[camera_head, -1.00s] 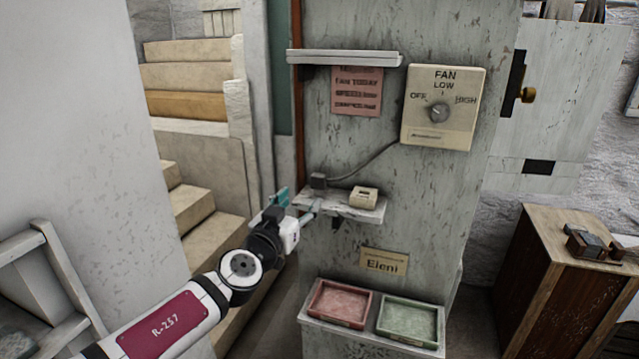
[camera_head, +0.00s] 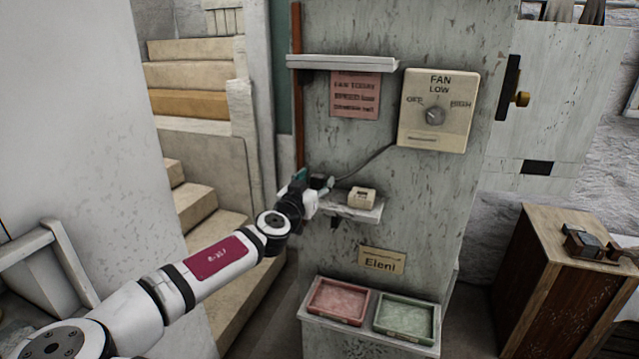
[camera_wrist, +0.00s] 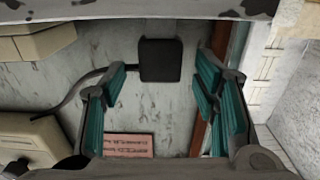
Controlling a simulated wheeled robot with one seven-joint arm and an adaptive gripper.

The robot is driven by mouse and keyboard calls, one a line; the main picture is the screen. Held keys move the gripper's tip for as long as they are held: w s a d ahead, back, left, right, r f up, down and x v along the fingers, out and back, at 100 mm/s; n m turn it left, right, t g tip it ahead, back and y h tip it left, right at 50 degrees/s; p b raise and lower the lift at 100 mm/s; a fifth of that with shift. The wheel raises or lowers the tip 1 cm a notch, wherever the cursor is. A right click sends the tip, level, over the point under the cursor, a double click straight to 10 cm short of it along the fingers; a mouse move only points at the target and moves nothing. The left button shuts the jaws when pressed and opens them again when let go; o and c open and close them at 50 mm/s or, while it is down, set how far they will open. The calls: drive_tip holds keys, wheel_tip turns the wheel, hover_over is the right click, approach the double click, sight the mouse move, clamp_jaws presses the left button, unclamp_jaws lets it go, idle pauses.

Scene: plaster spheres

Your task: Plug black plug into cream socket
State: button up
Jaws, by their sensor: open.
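The black plug (camera_wrist: 161,60) shows in the wrist view on the small shelf, between the teal-padded fingers of my gripper (camera_wrist: 158,85). The fingers are open, with gaps on both sides of the plug. In the head view my gripper (camera_head: 314,183) is at the left end of the shelf (camera_head: 358,213) and mostly hides the plug. The cream socket (camera_head: 361,197) sits on the shelf to the right of my gripper. It also appears at the upper left of the wrist view (camera_wrist: 38,42). A dark cable runs from the plug toward the fan control box.
The cream fan control box (camera_head: 437,110) is on the pillar above right. A narrow ledge (camera_head: 343,63) juts out above the pink notice (camera_head: 355,96). Red (camera_head: 338,300) and green (camera_head: 405,318) trays are below. A wooden cabinet (camera_head: 555,290) stands at right.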

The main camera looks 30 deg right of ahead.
drive_tip(key=shift+x, duration=1.15)
drive_tip(key=c, duration=1.3)
drive_tip(key=shift+r, duration=0.15)
